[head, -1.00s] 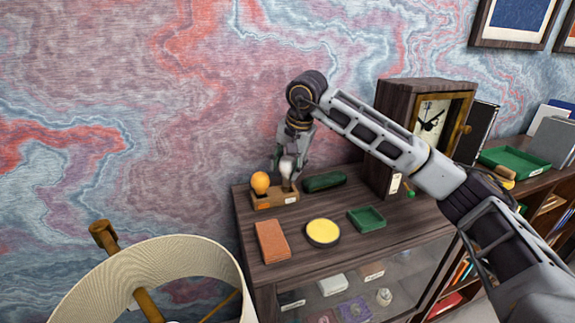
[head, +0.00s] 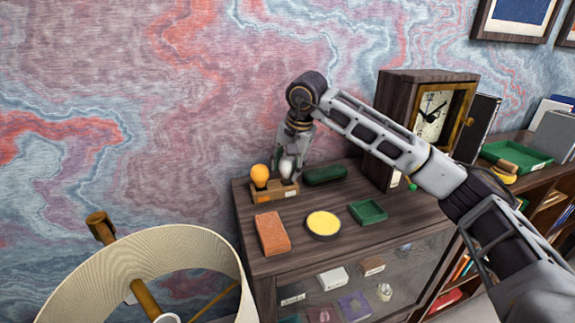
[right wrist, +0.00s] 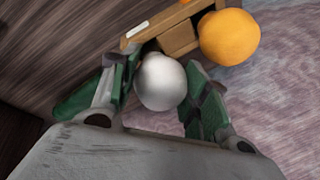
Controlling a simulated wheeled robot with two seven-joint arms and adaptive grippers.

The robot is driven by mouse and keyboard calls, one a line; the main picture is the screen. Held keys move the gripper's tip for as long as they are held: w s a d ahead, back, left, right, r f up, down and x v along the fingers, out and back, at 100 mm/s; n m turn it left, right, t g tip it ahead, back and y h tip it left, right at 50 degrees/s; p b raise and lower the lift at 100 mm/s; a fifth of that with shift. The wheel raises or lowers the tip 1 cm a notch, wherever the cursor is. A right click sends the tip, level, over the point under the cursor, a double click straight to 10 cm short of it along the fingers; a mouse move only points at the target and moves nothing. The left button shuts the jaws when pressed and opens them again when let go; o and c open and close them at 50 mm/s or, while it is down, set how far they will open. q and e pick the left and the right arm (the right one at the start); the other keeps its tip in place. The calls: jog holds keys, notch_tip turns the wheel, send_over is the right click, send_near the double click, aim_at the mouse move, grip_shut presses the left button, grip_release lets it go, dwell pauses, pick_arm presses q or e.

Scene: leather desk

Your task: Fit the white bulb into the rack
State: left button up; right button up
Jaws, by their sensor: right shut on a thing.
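The white bulb (head: 286,168) is between the fingers of my right gripper (head: 293,160), at the right part of the wooden rack (head: 275,194). In the right wrist view the bulb (right wrist: 160,82) shows as a pale round globe with the green-padded fingers (right wrist: 160,100) closed on both sides of it. The rack (right wrist: 178,36) is just beyond it there. An orange bulb (head: 260,176) stands upright in the rack's left part. The white bulb's base is hidden, so I cannot tell how deep it sits. My left gripper is not in view.
A dark green case (head: 325,175) lies right of the rack. In front are a brown-orange block (head: 271,233), a round yellow-topped tin (head: 323,224) and a small green tray (head: 367,212). A clock (head: 433,115) stands right; a lampshade (head: 150,270) fills the lower left.

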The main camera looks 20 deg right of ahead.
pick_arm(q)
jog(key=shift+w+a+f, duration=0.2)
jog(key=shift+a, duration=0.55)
pick_arm(e)
jog(key=shift+f, duration=0.3)
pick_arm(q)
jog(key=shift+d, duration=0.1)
pick_arm(e)
jog(key=o, duration=1)
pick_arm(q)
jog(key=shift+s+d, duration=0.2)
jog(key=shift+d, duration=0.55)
pick_arm(e)
jog(key=shift+o, duration=0.3)
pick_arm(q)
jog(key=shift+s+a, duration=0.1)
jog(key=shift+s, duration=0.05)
